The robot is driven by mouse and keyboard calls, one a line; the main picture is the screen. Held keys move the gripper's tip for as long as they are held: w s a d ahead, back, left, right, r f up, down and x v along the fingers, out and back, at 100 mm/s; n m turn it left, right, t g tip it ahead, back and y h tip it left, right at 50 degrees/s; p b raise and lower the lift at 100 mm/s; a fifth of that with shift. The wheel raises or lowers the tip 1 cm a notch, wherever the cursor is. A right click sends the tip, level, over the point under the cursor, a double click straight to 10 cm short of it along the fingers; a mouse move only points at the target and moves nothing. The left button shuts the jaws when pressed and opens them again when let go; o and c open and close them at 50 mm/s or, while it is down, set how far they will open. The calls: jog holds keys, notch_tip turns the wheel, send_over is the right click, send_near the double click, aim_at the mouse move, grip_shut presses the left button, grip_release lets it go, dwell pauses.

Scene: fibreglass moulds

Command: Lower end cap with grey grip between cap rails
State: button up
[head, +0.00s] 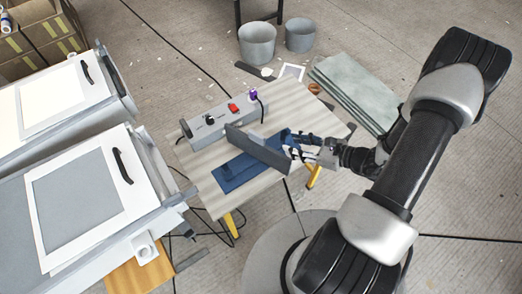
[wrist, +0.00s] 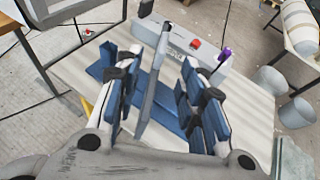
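A flat dark-grey panel, which looks like the end cap (head: 262,150), stands on edge over a blue base (head: 232,176) on the small table. My gripper (head: 303,150) is at the panel's right end. In the wrist view, the panel (wrist: 153,85) shows nearly edge-on between the two blue-padded fingers of my gripper (wrist: 158,95). The fingers are spread, and gaps show on both sides of the panel. I cannot make out a separate grey grip. I cannot clearly identify the cap rails; whether the panel's lower edge touches the base is unclear.
A grey control box (head: 222,122) with a red switch stands behind the panel on the striped table (head: 205,195). Two white moulds with framed lids (head: 75,200) fill the left side. Grey buckets (head: 257,45) and greenish sheets (head: 355,90) lie beyond the table.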

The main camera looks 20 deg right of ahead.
aim_at(262, 137)
jog(key=shift+m+h, duration=0.3)
jog(key=shift+m, duration=0.2)
jog(key=x, duration=0.4)
jog(key=b+x, duration=0.1)
jog(key=x, duration=0.3)
jog(key=f+b+x, duration=0.1)
jog(key=x, duration=0.3)
jog(key=shift+d, duration=0.35)
jog(key=x, duration=0.3)
jog(key=b+x, duration=0.1)
jog(key=x, duration=0.1)
jog(key=shift+w+a+r, duration=0.15)
jog(key=shift+r, duration=0.1)
jog(key=shift+c, duration=0.4)
grip_shut()
jog(key=shift+t, duration=0.3)
